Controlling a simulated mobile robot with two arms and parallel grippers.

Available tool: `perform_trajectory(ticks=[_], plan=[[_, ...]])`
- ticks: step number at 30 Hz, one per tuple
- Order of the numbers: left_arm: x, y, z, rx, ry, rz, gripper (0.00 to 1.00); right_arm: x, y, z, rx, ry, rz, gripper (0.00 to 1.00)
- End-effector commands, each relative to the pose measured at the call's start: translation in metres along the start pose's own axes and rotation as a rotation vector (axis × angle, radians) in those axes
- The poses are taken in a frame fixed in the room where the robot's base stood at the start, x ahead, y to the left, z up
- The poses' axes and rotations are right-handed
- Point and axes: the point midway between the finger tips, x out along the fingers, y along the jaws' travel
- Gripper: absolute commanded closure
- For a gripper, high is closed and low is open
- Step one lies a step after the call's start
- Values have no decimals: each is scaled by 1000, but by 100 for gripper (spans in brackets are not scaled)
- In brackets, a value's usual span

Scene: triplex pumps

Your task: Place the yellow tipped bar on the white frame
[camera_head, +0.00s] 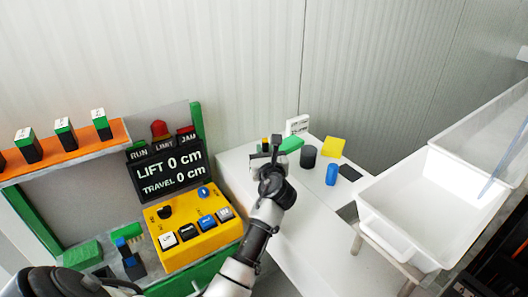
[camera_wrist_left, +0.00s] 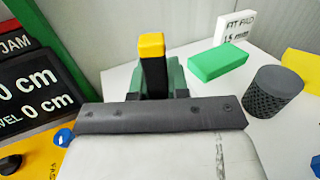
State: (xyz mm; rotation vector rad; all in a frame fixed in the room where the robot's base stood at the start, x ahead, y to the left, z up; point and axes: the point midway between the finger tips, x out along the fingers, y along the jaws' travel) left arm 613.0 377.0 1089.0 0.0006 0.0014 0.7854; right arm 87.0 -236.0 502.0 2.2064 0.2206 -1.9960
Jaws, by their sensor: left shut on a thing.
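The yellow tipped bar (camera_wrist_left: 152,62) is dark with a yellow end and stands up beyond my left gripper's dark bolted plate in the left wrist view. Its small yellow tip (camera_head: 265,142) shows at my left gripper (camera_head: 266,160) in the head view. My left gripper is shut on the bar, over the left part of the white table. The bar's lower part is hidden by the gripper. I cannot pick out a white frame for certain; the white upright plate labelled FIT PAD 15 mm (camera_wrist_left: 235,32) stands behind. My right gripper is not in view.
A green block (camera_wrist_left: 221,61), a dark cylinder (camera_head: 309,156), a blue cylinder (camera_head: 331,174) and a yellow block (camera_head: 333,147) stand right of the gripper. A white tub (camera_head: 385,222) is further right. A yellow control box (camera_head: 190,229) stands left. The table's front is clear.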

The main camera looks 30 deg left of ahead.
Motion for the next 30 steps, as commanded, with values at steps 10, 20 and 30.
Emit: perform_trajectory(ticks=[10, 20, 30], plan=[[0, 0, -2, -1, -2, -1, 100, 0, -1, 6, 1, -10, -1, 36], [0, 0, -2, -1, -1, 0, 59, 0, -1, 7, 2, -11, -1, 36], [-24, -1, -2, -2, -1, -3, 59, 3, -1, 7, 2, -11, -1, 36]])
